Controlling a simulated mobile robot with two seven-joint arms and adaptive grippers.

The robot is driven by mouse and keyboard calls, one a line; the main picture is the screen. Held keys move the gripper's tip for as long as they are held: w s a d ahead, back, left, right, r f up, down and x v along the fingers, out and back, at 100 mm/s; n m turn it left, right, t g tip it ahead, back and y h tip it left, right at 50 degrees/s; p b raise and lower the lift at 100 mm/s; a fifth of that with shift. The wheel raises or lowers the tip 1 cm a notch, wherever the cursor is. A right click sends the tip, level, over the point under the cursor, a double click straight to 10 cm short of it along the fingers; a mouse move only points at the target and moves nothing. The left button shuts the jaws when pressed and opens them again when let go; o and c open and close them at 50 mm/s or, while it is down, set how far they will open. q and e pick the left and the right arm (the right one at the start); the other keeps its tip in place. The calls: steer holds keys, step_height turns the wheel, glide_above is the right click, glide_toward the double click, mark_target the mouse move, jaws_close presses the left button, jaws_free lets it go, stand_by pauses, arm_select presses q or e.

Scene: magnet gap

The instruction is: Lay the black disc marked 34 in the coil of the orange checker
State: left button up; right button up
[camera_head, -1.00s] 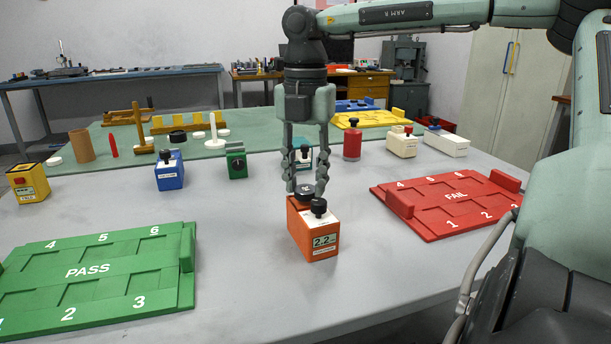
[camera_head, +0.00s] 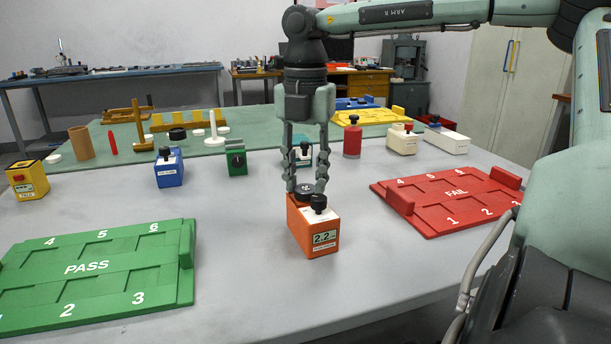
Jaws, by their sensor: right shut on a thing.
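The orange checker (camera_head: 312,240) stands on the grey table in front of me, with a black knob (camera_head: 318,202) on top and a display reading about 2.2. A black disc (camera_head: 305,191) with a pale mark is at the top of the checker's back part, behind the knob. The mark is too small to read. My right gripper (camera_head: 306,187) points straight down and is shut on this disc, one finger on each side. The coil is hidden under the disc and fingers, so I cannot tell whether the disc touches it. My left gripper is not in view.
A green PASS tray (camera_head: 88,268) lies at front left and a red FAIL tray (camera_head: 455,196) at right. Behind stand a blue checker (camera_head: 170,172), a green checker (camera_head: 237,162), a red cylinder (camera_head: 352,140) and white boxes (camera_head: 402,144). The table around the orange checker is clear.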

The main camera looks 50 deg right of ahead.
steer(key=shift+f, duration=0.2)
stand_by(0.5)
steer(key=o, duration=1.2)
steer(key=shift+c, duration=0.2)
steer(key=c, duration=0.5)
steer(key=shift+c, duration=0.2)
steer(key=shift+r+p, duration=1.3)
steer(key=shift+r, duration=1)
steer(key=o, duration=0.6)
steer(key=shift+c, duration=0.2)
